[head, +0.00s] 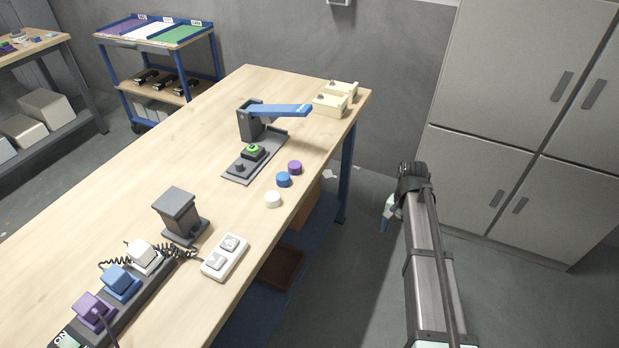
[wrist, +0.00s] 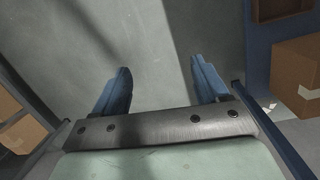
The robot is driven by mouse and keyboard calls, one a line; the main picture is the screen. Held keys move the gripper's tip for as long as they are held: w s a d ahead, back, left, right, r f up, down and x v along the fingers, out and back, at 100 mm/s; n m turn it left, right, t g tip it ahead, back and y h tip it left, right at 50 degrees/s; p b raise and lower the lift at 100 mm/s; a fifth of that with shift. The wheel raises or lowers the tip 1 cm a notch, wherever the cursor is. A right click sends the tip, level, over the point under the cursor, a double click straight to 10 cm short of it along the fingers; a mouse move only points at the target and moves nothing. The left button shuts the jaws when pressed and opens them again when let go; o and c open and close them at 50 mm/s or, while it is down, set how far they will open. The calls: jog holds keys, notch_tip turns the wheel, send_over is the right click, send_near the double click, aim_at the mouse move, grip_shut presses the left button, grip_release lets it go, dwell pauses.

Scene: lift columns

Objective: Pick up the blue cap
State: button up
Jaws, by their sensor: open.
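The blue cap (head: 283,180) sits on the wooden table (head: 180,140) near its right edge. A purple cap (head: 294,168) is just behind it and a white cap (head: 272,200) is in front of it. My gripper (wrist: 160,85) is open and empty in the wrist view, its two blue fingers apart over the floor. In the head view my gripper (head: 387,218) hangs off the table's right side, well apart from the caps, and mostly hidden by my arm. The caps do not show in the wrist view.
A grey device with a blue arm (head: 279,110) and a green button (head: 253,151) stands behind the caps. A white switch box (head: 225,258) and a dark grey column (head: 179,214) stand nearer. Cream blocks (head: 329,105) are at the far corner. Grey cabinets (head: 520,120) stand at the right.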

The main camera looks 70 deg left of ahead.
jog(key=s+a+r+n, duration=0.2)
jog(key=s+a+r, duration=1.1)
jog(key=r, duration=0.1)
jog(key=y, duration=0.2)
send_near(283, 176)
jog(key=f, duration=0.3)
jog(key=shift+s+f+n+t, duration=0.35)
jog(key=shift+n+t, duration=0.05)
jog(key=shift+s+a+f, duration=0.1)
jog(key=shift+a+f, duration=0.05)
jog(key=shift+f, duration=2.8)
jog(key=shift+c, duration=0.3)
jog(key=c, duration=1.1)
